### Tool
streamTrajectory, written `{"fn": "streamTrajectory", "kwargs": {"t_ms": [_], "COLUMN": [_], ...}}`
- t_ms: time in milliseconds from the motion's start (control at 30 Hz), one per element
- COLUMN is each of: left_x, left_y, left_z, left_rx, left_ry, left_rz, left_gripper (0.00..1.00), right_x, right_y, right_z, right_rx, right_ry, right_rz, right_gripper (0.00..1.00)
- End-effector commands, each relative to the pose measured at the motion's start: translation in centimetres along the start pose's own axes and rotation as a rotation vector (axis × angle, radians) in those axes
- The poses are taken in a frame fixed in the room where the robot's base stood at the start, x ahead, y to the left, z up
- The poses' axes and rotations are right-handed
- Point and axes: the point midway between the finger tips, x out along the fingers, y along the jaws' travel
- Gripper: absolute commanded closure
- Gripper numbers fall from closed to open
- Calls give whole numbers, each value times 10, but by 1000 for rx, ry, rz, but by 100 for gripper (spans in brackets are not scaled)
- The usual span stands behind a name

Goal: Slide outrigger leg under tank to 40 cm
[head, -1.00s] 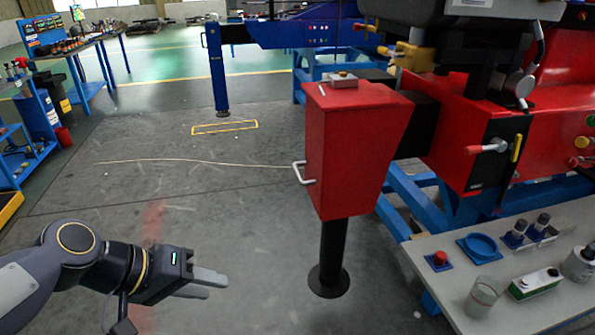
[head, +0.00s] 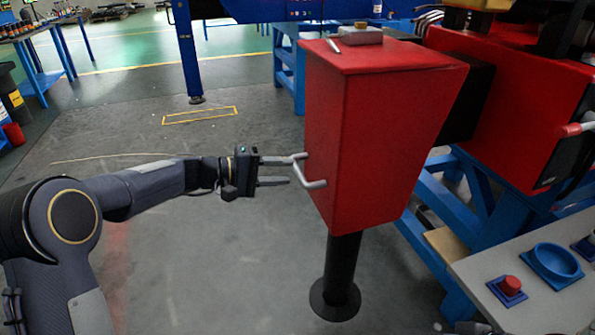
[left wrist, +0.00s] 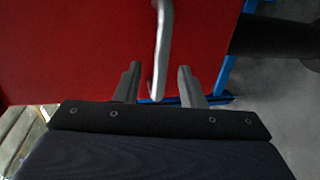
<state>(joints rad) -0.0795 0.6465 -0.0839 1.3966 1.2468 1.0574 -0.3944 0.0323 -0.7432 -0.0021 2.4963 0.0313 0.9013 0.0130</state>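The red tank (head: 365,140) is a tapered box on a black leg (head: 341,262) that ends in a round foot on the floor. A grey handle (head: 309,172) stands out from the tank's left side. My left gripper (head: 289,171) is open at the handle, with one finger near its upper end and one below. In the left wrist view the handle (left wrist: 162,45) runs between the two spread fingers (left wrist: 158,84), with the red tank face (left wrist: 70,45) behind. I cannot tell whether a finger touches the handle.
A yellow rectangle (head: 200,115) is marked on the floor beside a blue outrigger leg (head: 187,50). A grey table (head: 530,300) with a red button and blue dish stands at lower right. Blue trestle legs (head: 455,225) stand behind the tank. The floor left of the tank is open.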

Motion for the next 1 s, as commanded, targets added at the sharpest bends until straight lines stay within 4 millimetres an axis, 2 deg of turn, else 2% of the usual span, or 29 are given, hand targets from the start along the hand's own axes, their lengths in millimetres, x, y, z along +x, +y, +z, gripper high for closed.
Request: {"fn": "streamTrajectory", "kwargs": {"t_ms": [100, 300, 633, 667, 933, 1000], "left_x": [22, 44, 49, 49, 48, 48], "left_y": [-1, -1, -1, -1, -1, -1], "left_z": [1, 0, 0, 0, 0, 0], "left_rx": [0, 1, 0, 0, 0, 0], "left_ry": [-3, -1, 0, 0, 0, 0], "left_rz": [-2, -2, -2, -2, -2, -2], "left_gripper": [64, 64, 64, 65, 100, 100], "right_x": [2, 3, 3, 3, 3, 3], "right_y": [1, 1, 1, 1, 1, 1], "right_z": [1, 1, 1, 1, 1, 1], "right_rx": [0, 0, 0, 0, 0, 0], "right_ry": [0, 0, 0, 0, 0, 0], "right_rz": [0, 0, 0, 0, 0, 0], "right_gripper": [64, 64, 64, 64, 64, 64]}}
